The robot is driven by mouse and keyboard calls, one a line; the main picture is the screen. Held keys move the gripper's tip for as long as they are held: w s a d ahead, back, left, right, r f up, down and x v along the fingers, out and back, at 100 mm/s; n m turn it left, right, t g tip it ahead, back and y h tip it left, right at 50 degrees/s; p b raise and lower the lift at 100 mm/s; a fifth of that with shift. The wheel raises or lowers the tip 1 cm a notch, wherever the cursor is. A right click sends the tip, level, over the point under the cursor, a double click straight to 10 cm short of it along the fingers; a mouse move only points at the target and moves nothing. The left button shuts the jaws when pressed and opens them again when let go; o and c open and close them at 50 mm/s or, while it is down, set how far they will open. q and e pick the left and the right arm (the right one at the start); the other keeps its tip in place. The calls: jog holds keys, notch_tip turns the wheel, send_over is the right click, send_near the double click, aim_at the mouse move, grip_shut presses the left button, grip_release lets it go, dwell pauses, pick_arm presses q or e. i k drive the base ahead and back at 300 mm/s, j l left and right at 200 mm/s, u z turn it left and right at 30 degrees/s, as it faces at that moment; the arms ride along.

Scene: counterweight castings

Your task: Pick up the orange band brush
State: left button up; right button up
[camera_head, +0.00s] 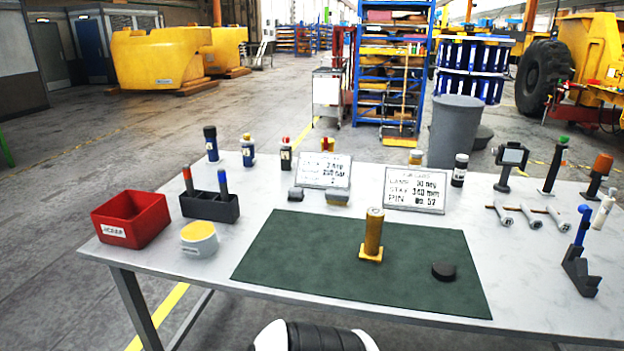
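A dark block holder (209,207) stands on the left half of the table, between the red bin and the green mat. A slim upright tool with an orange-red upper part (187,178) stands in its left side, and one with a blue upper part (222,182) stands in its right side. The orange-red one best matches the orange band brush, but bristles are too small to make out. Their lower ends are hidden in the holder. Neither of my grippers shows in the head view.
A red bin (131,218) and a round yellow-topped tub (199,239) flank the holder. A brass cylinder (374,233) and black puck (443,271) are on the green mat (300,265). Sign cards (324,170) stand behind. An orange-topped stand (602,164) is far right.

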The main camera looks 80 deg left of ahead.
aim_at(187, 174)
jog(key=u, duration=3.5)
